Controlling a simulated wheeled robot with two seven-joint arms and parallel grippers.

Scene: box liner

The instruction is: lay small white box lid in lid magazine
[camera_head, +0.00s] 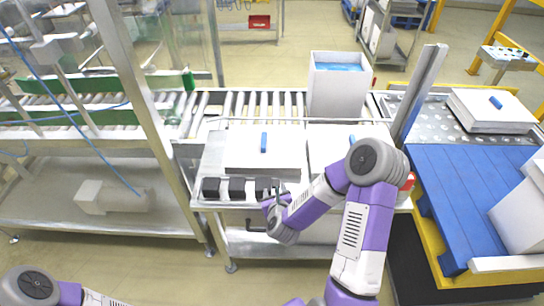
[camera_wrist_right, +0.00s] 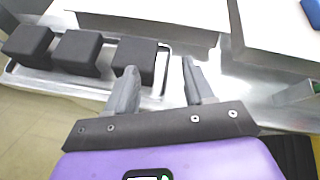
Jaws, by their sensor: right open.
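Two flat white lids with blue handles lie side by side on the metal table: a left one (camera_head: 243,150) and a right one (camera_head: 325,143), the latter partly hidden by my right arm. Another white lid (camera_head: 478,112) with a blue handle lies on a stack at the far right. I cannot tell which is the small lid or which stack is the lid magazine. My right gripper (camera_head: 268,191) is open and empty, at the table's front edge before the left lid. The wrist view shows its spread fingers (camera_wrist_right: 160,84) short of that lid's edge (camera_wrist_right: 150,22). My left gripper is out of view.
A tall white box (camera_head: 337,92) with a blue liner stands behind the lids. A roller conveyor (camera_head: 262,104) runs behind. A blue slatted surface (camera_head: 462,185) is at right.

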